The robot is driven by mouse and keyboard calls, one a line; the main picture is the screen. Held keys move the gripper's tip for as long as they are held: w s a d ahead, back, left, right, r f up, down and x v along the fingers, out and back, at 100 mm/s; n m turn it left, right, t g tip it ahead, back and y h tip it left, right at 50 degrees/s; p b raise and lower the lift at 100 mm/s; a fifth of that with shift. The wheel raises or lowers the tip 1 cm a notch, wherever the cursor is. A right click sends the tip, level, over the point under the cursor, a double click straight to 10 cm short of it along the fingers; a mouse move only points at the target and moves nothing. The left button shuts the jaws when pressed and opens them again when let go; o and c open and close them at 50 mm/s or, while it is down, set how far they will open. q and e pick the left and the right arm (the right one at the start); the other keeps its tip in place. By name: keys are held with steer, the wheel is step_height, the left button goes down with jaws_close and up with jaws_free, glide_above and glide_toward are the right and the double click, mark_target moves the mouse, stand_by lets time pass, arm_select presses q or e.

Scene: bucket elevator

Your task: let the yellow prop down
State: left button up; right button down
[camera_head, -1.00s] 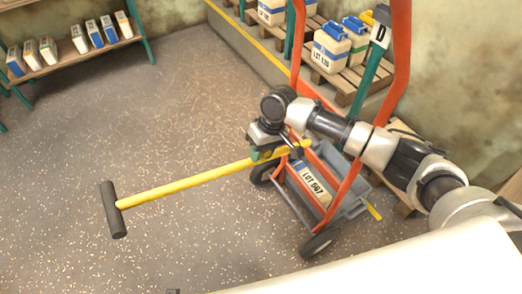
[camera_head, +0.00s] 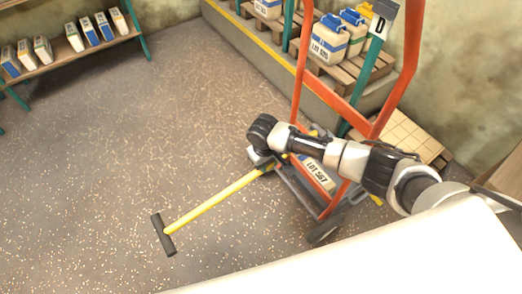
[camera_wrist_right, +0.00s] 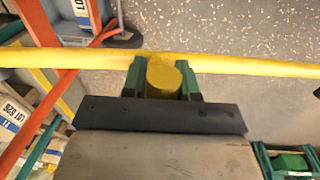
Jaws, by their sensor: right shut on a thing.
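The yellow prop (camera_head: 215,202) is a long bar with a dark crosspiece foot (camera_head: 163,235) at its lower left end. Its other end is at the orange hand truck (camera_head: 407,60). My right gripper (camera_head: 270,163) is at this truck end. In the right wrist view, the green fingers of the right gripper (camera_wrist_right: 163,80) are shut on a round yellow stub of the prop (camera_wrist_right: 240,65), whose bar runs across the picture. I cannot tell whether the foot touches the floor. My left gripper is not in view.
A white container marked LOT 567 (camera_head: 320,174) sits low on the hand truck, partly behind my arm. Pallets with containers (camera_head: 327,40) stand at the back right. A shelf with several cartons (camera_head: 75,52) is at the upper left. The speckled floor (camera_head: 130,150) is clear on the left.

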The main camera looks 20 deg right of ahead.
arm_select(q)
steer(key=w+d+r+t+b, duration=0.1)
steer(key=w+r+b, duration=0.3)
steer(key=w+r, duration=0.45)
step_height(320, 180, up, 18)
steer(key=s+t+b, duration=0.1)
steer(key=b, duration=0.5)
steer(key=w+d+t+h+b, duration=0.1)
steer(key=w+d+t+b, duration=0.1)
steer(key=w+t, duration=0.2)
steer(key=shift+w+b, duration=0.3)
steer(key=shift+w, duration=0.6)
arm_select(e)
steer(key=w+d+f+t+h, duration=0.1)
steer(key=d+f+h, duration=0.2)
steer(key=f, duration=0.6)
steer(key=w+d+f+t+h, duration=0.1)
steer(key=d+f+h, duration=0.3)
steer(key=f, duration=0.6)
steer(key=shift+t+h, duration=0.4)
steer(key=shift+h, duration=0.3)
